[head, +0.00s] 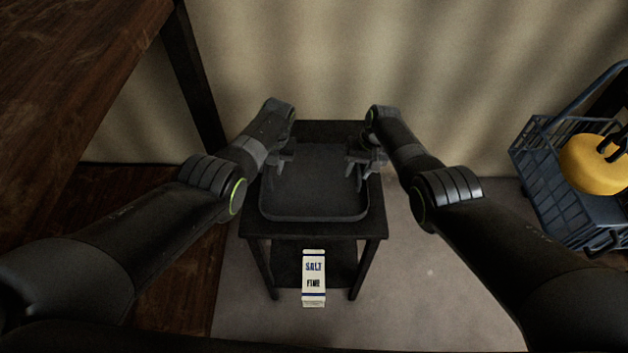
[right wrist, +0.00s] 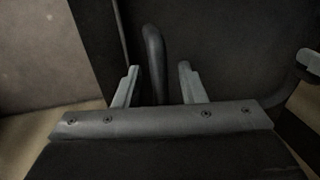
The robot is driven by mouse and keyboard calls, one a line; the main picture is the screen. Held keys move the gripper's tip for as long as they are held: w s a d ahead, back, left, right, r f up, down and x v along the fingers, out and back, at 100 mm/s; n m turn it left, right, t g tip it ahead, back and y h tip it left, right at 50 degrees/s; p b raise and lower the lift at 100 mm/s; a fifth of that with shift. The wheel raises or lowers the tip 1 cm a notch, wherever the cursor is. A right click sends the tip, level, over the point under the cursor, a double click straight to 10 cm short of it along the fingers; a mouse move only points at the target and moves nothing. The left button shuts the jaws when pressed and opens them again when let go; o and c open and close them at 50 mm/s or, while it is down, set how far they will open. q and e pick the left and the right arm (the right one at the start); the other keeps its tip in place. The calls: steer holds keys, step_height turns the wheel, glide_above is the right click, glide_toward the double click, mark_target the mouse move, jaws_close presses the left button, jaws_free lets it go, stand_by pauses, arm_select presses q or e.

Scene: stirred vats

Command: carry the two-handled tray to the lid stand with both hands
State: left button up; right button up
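The dark grey two-handled tray (head: 318,208) rests level on a small black stand (head: 376,222); its inside looks empty. I cannot tell whether this is the lid stand. My left gripper (head: 280,160) is at the tray's left side, its fingers apart; the left handle is mostly hidden by it. My right gripper (head: 356,168) is at the tray's right side. In the right wrist view the right gripper (right wrist: 158,84) is open, with the upright dark tray handle (right wrist: 153,55) between its fingers and gaps visible on both sides.
A blue basket cart (head: 560,190) with a yellow round thing (head: 594,164) stands at the right. A wooden table (head: 70,60) fills the upper left. Grey floor (head: 440,270) is clear right of the stand.

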arm_select(q)
jaws_close()
arm_select(e)
jaws_close()
arm_select(q)
steer(key=shift+r, duration=0.1)
arm_select(e)
steer(key=shift+r, duration=0.1)
